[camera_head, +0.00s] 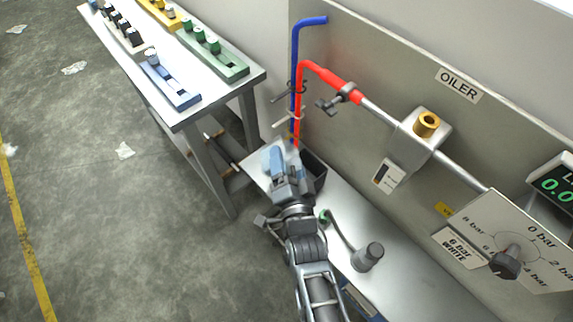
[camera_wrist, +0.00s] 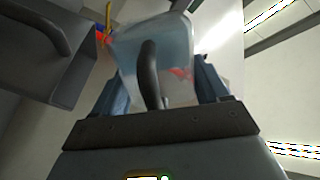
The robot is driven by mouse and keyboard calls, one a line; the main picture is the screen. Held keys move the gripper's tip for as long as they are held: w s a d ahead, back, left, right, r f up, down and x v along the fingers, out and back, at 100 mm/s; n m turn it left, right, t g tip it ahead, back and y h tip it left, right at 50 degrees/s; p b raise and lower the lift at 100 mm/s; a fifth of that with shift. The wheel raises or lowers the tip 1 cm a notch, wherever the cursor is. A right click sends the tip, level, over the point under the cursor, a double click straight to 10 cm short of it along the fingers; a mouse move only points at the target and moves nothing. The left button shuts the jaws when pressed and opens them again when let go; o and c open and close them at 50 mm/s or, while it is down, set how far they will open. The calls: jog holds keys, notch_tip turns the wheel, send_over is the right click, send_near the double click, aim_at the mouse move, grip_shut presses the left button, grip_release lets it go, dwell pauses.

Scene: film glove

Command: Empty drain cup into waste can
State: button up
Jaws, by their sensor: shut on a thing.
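My gripper (camera_head: 279,168) is shut on the drain cup (camera_wrist: 178,40), a clear, pale bluish cup with a dark curved handle. In the wrist view the handle stands between the two blue fingers of my gripper (camera_wrist: 156,88). The cup looks tilted; its contents cannot be made out. In the head view the cup (camera_head: 267,158) is small and partly hidden by my gripper. The waste can (camera_head: 315,167), a dark open box, stands on the bench just right of my gripper, partly hidden by it. A dark grey box shape (camera_wrist: 75,75) at the wrist view's left appears to be this can.
A blue pipe (camera_head: 295,90) and a red pipe (camera_head: 300,110) come down behind the can. The oiler panel (camera_head: 450,150) rises behind. A side table (camera_head: 205,98) holds coloured racks.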

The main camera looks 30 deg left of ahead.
jog(key=m+b, duration=0.2)
jog(key=f+m+b, duration=0.1)
jog(key=m+b, duration=0.1)
jog(key=d+f+m+b, duration=0.1)
jog(key=b, duration=0.1)
jog(key=shift+w+f+m, duration=0.15)
jog(key=shift+w+m, duration=0.2)
jog(key=shift+m, duration=0.05)
jog(key=shift+w+d+f+m+b, duration=0.15)
jog(key=shift+d+m+b, duration=0.05)
jog(key=shift+m+b, duration=1)
